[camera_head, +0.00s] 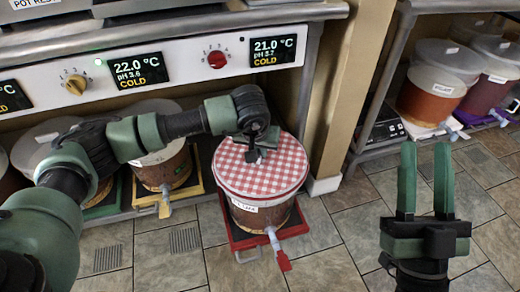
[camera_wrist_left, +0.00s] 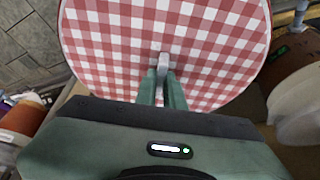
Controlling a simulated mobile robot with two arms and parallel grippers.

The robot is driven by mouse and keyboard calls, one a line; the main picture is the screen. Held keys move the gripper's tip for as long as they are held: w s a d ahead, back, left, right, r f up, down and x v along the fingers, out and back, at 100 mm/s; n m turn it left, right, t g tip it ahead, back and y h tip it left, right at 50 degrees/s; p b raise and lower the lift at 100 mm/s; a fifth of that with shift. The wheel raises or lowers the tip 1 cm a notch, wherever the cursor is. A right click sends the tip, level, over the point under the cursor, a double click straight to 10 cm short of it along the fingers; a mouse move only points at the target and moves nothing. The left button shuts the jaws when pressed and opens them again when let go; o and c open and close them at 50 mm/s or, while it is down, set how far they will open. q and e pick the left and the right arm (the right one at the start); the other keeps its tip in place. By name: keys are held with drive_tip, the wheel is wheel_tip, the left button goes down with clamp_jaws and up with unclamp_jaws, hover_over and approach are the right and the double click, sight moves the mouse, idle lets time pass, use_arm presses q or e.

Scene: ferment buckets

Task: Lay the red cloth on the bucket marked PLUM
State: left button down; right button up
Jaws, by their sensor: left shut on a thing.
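The red cloth (camera_head: 285,165) is a round red-and-white checked cover with a grey grip at its middle. It lies over the top of a brown bucket (camera_head: 262,218), looks level, and hides the bucket's rim; I cannot tell whether it fully rests there. The bucket has a white label too small to read. My left gripper (camera_head: 254,152) is shut on the cloth's grey grip. In the left wrist view the cloth (camera_wrist_left: 110,50) fills the upper middle, with the gripper (camera_wrist_left: 162,75) at its grip. My right gripper (camera_head: 425,165) is open and empty at the right.
The bucket stands on a red tray (camera_head: 262,240) with a red-handled tap in front. Another bucket (camera_head: 165,172) on a yellow tray stands left of it, partly behind my arm. A control panel (camera_head: 190,62) runs above. More buckets fill the right shelf. Tiled floor (camera_head: 335,245) is clear.

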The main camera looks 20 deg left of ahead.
drive_tip(key=shift+s+d+r+t, duration=0.1)
drive_tip(key=shift+s+r+t, duration=0.3)
drive_tip(key=shift+s+r, duration=0.15)
idle(0.5)
use_arm(q)
drive_tip(key=c, duration=0.9)
unclamp_jaws()
drive_tip(key=shift+f, duration=0.1)
use_arm(e)
drive_tip(key=shift+f, duration=0.1)
